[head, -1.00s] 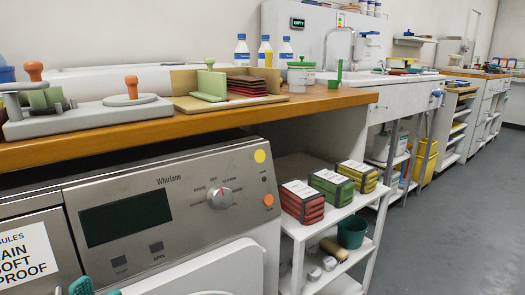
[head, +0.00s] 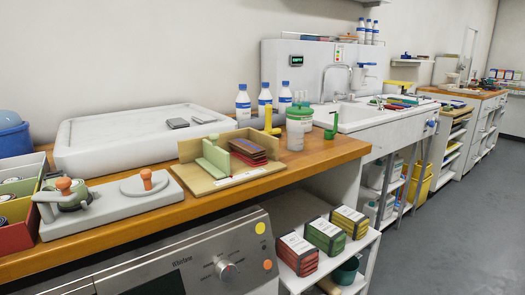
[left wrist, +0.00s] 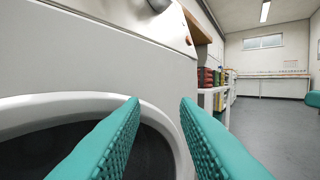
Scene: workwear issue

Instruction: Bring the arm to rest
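My left gripper (left wrist: 160,110) shows in the left wrist view as two teal ribbed fingers, spread apart with nothing between them. It is open in front of the white washing machine front (left wrist: 95,45) and its dark round door (left wrist: 150,155). No gripper shows in the head view now. A small teal shape at the right edge of the left wrist view (left wrist: 314,98) may be part of my right gripper, but its state does not show.
A wooden counter (head: 230,202) runs above the washing machine (head: 190,270), holding a grey press (head: 105,205) and a sorting tray (head: 232,180). Shelves with boxed stacks (head: 323,236) stand right of the machine. The grey floor (head: 450,210) on the right is clear.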

